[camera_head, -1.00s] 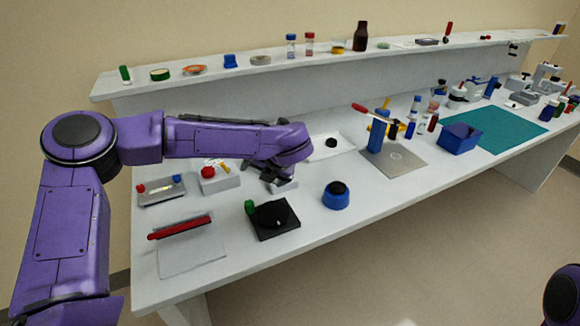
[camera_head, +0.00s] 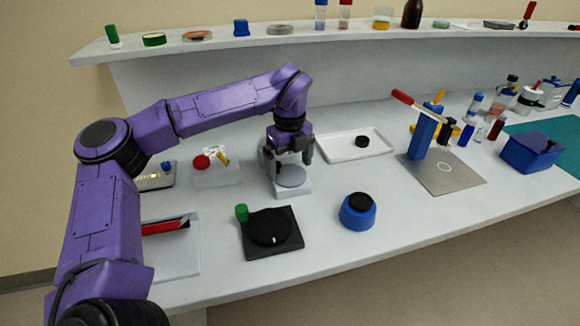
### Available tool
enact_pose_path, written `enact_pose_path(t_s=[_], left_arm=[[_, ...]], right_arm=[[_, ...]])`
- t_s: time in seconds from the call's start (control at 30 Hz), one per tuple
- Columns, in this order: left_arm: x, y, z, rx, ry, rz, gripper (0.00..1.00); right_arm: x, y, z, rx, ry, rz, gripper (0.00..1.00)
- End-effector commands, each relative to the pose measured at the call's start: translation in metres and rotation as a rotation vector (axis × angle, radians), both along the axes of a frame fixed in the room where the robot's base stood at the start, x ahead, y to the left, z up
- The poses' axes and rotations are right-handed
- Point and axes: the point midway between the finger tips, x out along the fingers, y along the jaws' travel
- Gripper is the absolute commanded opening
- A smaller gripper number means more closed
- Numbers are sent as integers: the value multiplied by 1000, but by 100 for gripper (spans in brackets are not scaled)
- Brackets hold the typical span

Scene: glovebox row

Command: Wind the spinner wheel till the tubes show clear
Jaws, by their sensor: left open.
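A black disc (camera_head: 270,227) with a short white mark lies on a square black base (camera_head: 257,250) near the table's front; it looks like the spinner wheel. A green knob (camera_head: 242,213) stands at the base's back left corner. My left gripper (camera_head: 289,160) points down behind it, open, around or just above a pale grey stand (camera_head: 292,188) with a round plate. I cannot tell whether the fingers touch the stand. The gripper is apart from the black disc. Small tubes (camera_head: 472,106) with blue caps stand at the right; their contents are too small to judge. My right gripper is out of view.
A blue round pot (camera_head: 358,212) with a black top stands right of the disc. A white tray (camera_head: 345,148), a red-handled blue press (camera_head: 423,135) and a blue box (camera_head: 532,151) are farther right. A red-button box (camera_head: 217,172) is left. A loaded shelf (camera_head: 210,45) runs behind.

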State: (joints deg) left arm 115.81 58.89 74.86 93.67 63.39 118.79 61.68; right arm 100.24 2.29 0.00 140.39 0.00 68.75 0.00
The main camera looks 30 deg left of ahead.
Motion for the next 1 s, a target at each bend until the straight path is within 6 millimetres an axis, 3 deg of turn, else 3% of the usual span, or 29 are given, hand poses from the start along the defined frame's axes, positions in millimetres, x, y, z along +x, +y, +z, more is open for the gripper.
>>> enact_pose_path(t_s=[0.13, 0.37, 0.4, 0.5, 0.53, 1.0], left_arm=[[0, 1, -13, 0, -1, 1, 100], [0, 1, -15, 0, -2, 0, 100], [0, 1, -15, 0, -2, 0, 97], [0, 1, -15, 0, -2, 0, 64], [0, 1, -15, 0, -2, 0, 60], [0, 1, -14, 1, -2, -99, 60]], right_arm=[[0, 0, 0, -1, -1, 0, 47], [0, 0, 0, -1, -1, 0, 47], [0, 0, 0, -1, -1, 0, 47], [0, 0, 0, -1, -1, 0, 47], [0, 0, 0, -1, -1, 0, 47], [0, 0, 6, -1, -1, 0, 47]])
